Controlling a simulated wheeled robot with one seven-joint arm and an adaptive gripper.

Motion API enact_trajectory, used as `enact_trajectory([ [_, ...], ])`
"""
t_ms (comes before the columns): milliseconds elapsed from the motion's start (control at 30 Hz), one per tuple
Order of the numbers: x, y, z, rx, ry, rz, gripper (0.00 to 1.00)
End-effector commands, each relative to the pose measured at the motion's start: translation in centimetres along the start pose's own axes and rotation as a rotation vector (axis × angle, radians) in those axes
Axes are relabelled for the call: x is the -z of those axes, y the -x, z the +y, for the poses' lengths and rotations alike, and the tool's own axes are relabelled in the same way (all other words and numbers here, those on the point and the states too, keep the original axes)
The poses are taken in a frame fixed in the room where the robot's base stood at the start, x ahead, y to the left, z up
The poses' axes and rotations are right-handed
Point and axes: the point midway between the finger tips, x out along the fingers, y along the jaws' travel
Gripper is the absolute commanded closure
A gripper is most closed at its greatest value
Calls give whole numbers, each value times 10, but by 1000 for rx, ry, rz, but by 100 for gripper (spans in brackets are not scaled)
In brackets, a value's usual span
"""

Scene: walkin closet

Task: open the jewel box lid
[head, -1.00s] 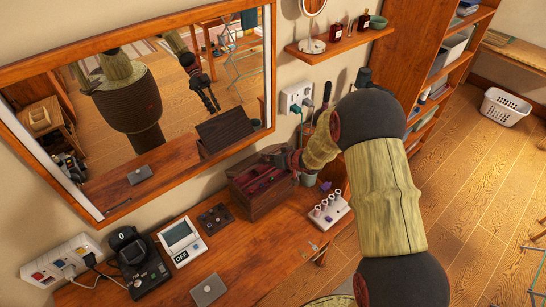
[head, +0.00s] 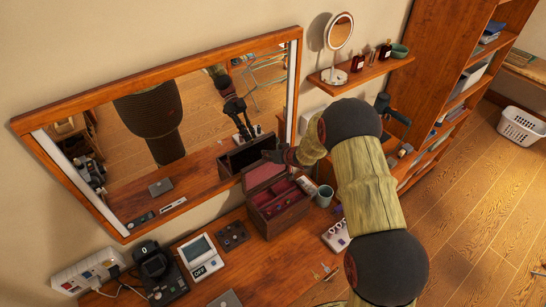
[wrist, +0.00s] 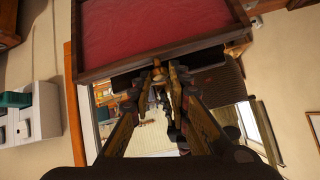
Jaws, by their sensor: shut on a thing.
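The brown wooden jewel box (head: 279,218) stands on the dresser top below the mirror. Its red-lined compartments are exposed. Its lid (head: 262,173) is raised at the back edge, with the red lining facing forward; in the wrist view the lining of the lid (wrist: 165,35) fills the top. My gripper (head: 277,155) is at the lid's upper edge in the head view. In the wrist view my gripper (wrist: 160,75) has its fingers at the lid's dark rim, shut on it. The exact contact of the fingertips is partly hidden.
A grey mug (head: 325,196) stands just right of the box. The wall mirror (head: 190,130) is close behind. A shelf (head: 360,72) with a round mirror and bottles is above right. A dark tray (head: 232,235), a white device (head: 200,256) and a phone (head: 160,275) are left.

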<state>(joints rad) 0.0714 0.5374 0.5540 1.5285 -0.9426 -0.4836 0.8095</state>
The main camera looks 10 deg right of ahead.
Motion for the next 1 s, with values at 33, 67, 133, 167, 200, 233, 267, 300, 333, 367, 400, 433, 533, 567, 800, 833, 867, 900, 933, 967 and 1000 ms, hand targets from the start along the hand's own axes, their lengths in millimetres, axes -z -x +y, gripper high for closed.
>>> enact_trajectory([
  [33,12,-1,-2,3,3,13,100],
  [67,13,-2,-3,3,3,14,100],
  [133,16,-5,-3,4,3,14,100],
  [167,16,-6,-4,4,3,14,100],
  [200,17,-7,-4,4,3,15,100],
  [233,18,-7,-4,4,3,15,100],
  [267,18,-8,-4,4,3,15,100],
  [300,18,-8,-4,4,3,15,100],
  [333,19,-8,-4,4,3,15,100],
  [367,19,-8,-4,4,3,16,100],
  [400,19,-9,-4,4,3,16,100],
  [433,19,-9,-4,4,3,16,100],
  [533,20,-9,-4,4,3,17,100],
  [567,20,-8,-4,4,3,17,100],
  [800,19,-9,-4,3,3,15,76],
  [833,18,-9,-4,3,3,13,74],
  [867,17,-9,-4,3,2,12,73],
  [900,16,-9,-4,2,2,11,70],
  [933,15,-9,-3,2,2,10,69],
  [967,15,-9,-3,2,2,10,67],
  [1000,14,-9,-3,2,2,9,65],
])
